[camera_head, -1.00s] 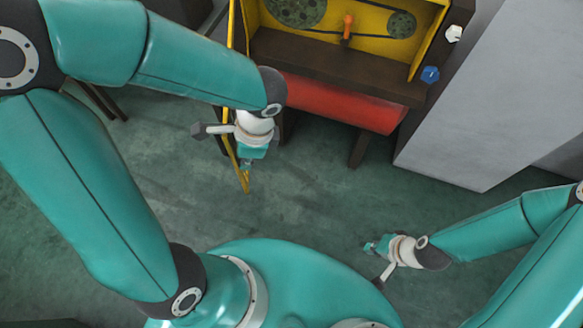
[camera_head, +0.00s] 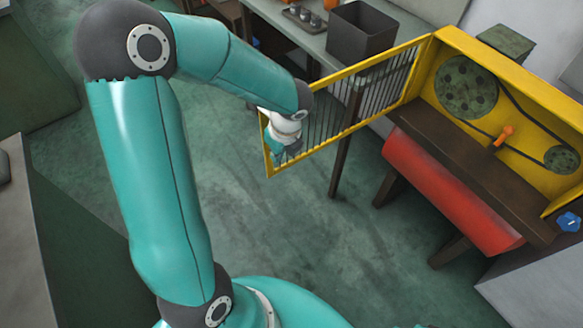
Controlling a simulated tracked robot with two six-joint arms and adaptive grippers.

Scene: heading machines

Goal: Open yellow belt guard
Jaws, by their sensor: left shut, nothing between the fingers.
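The yellow belt guard (camera_head: 415,88) is a framed door with dark bars, swung wide open on its hinge at the left edge of the yellow housing (camera_head: 440,42). Its free end points left, toward my arm. Inside the housing I see a large green pulley (camera_head: 466,87), a small pulley (camera_head: 562,159), a dark belt and an orange handle (camera_head: 504,136). My left gripper (camera_head: 290,152) is at the guard's free end, in front of its frame, shut with nothing held. I cannot tell whether it touches the frame. My right gripper is out of view.
A red cylinder (camera_head: 450,195) and dark legs stand below the housing. Behind the guard is a table with a dark bin (camera_head: 358,40) and a tray of small parts (camera_head: 305,18). A blue knob (camera_head: 568,222) is at the right. The floor in front is clear.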

